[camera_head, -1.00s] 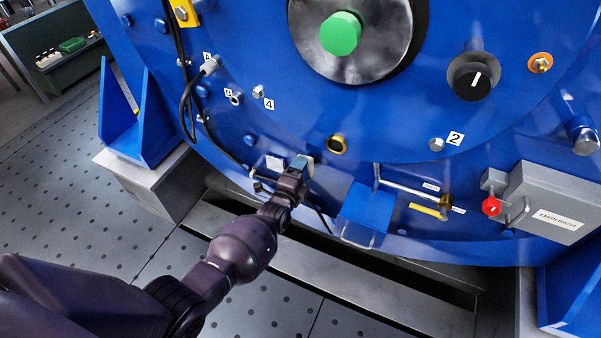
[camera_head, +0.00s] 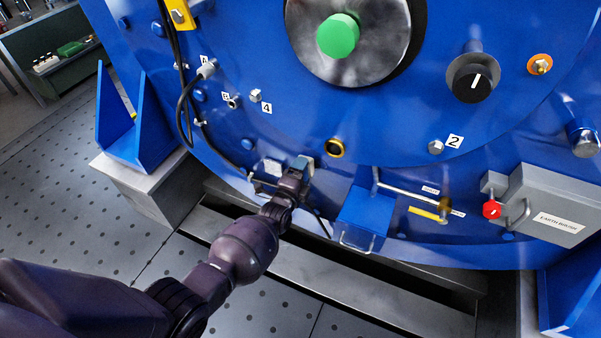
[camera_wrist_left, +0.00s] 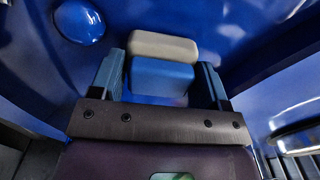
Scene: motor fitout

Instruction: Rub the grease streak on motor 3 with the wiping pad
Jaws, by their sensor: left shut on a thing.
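The blue motor housing (camera_head: 300,125) fills most of the head view. My left gripper (camera_head: 302,166) is at its lower left face, below the brass-ringed port. In the left wrist view my left gripper (camera_wrist_left: 163,80) is shut on the wiping pad, a blue block (camera_wrist_left: 160,78) with a beige pad face (camera_wrist_left: 163,46) at its far end. The beige face is close to the blue housing; I cannot tell whether it touches. I cannot make out the grease streak with certainty; the gripper covers part of the housing there. My right gripper is out of view.
A blue tray with a wire handle (camera_head: 362,215) and a rod (camera_head: 410,190) sit right of the gripper. A grey earth brush box (camera_head: 545,205) is further right. A black cable (camera_head: 183,110) hangs at left. A steel frame edge runs below.

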